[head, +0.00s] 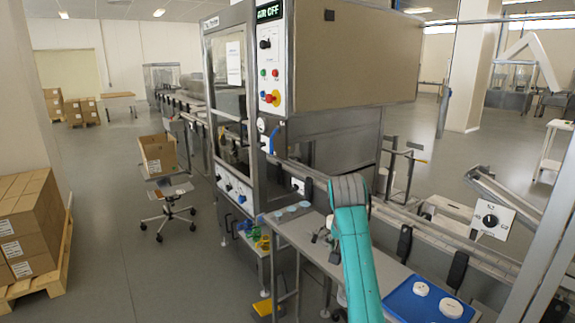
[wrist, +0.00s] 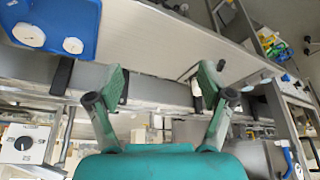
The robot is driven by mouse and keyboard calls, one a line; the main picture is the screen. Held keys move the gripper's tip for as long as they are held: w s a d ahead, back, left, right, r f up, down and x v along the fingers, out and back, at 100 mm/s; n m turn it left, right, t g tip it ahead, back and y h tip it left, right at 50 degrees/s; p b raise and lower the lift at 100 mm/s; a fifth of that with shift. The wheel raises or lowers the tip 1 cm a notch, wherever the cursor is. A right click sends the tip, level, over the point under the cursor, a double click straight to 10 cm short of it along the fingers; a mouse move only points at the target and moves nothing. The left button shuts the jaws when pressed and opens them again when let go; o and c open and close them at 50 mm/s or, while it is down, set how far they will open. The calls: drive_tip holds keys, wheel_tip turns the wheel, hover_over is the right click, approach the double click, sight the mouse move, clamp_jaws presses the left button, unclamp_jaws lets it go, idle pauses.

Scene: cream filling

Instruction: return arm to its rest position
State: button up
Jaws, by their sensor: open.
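My teal arm (head: 355,260) rises from the bottom of the head view, with a dark rounded joint at its top, above a grey worktop (head: 306,242). In the wrist view my gripper (wrist: 161,82) is open. Its two green-padded fingers are spread wide, with nothing between them. The worktop and a metal rail lie beyond the fingers. In the head view I cannot clearly make out the gripper around the arm.
A blue tray (head: 408,307) with two white round pieces sits on the worktop at lower right. A machine with a control panel (head: 271,60) stands behind. Conveyor rails run to the right. Stacked boxes (head: 30,215) and a chair (head: 167,197) stand left; floor between is open.

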drive_tip(key=s+d+f+n+t, duration=0.1)
drive_tip(key=s+f, duration=0.3)
drive_tip(key=f, duration=0.8)
drive_tip(key=s+d+f+n+t, duration=0.15)
drive_tip(key=s+f, duration=0.25)
drive_tip(key=f, duration=0.7)
drive_tip(key=s+f+t+y, duration=0.1)
drive_tip(key=s+f, duration=0.5)
drive_tip(key=s, duration=0.2)
drive_tip(key=s+f+t, duration=0.2)
drive_tip(key=s+f, duration=0.3)
drive_tip(key=s, duration=0.3)
drive_tip(key=s+r+n+t+y, duration=0.1)
drive_tip(key=s+n+t, duration=0.1)
drive_tip(key=s, duration=1.9)
drive_tip(key=s+r+t, duration=0.3)
drive_tip(key=s+r, duration=1.3)
drive_tip(key=s, duration=0.1)
drive_tip(key=shift+s+r+n, duration=0.2)
drive_tip(key=shift+r+n, duration=0.1)
drive_tip(key=shift+n, duration=0.05)
